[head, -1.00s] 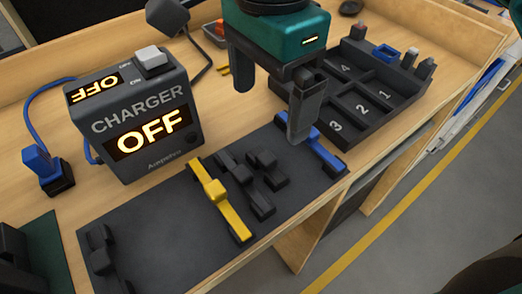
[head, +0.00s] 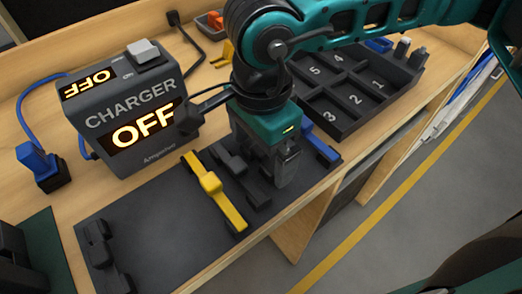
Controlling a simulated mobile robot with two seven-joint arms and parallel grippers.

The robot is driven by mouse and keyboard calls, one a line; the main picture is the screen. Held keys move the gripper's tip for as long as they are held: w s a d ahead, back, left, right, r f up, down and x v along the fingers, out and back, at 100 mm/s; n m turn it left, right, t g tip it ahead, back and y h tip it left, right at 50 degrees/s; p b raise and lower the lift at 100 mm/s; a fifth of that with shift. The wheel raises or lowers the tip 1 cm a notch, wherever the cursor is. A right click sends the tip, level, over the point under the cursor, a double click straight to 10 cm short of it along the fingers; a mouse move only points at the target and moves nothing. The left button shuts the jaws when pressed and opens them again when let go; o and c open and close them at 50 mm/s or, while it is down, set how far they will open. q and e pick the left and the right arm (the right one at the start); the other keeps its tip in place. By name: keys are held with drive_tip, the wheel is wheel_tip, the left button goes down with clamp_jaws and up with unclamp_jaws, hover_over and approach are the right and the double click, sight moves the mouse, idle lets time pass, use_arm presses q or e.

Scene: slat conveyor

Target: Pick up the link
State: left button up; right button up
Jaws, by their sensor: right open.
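Several bar-shaped links lie on a dark grey mat (head: 165,240). There is a yellow link (head: 213,190), a blue link (head: 320,146) partly hidden at the mat's far right, and a black link (head: 242,178) between them. Another black piece (head: 103,257) lies at the mat's left end. I cannot tell which one the task means. My right gripper (head: 268,172) is open, pointing down low over the black pieces right of the yellow link. It hides part of them, and I see no clear grip on anything. My left gripper is not in view.
A charger box (head: 125,118) reading OFF stands behind the mat. A blue plug (head: 38,163) sits in a black block at left. A numbered black tray (head: 345,95) stands behind right, partly under my arm. The table's front edge runs close along the mat.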

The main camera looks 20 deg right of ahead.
drive_tip(key=c, duration=0.9)
drive_tip(key=shift+r, duration=0.2)
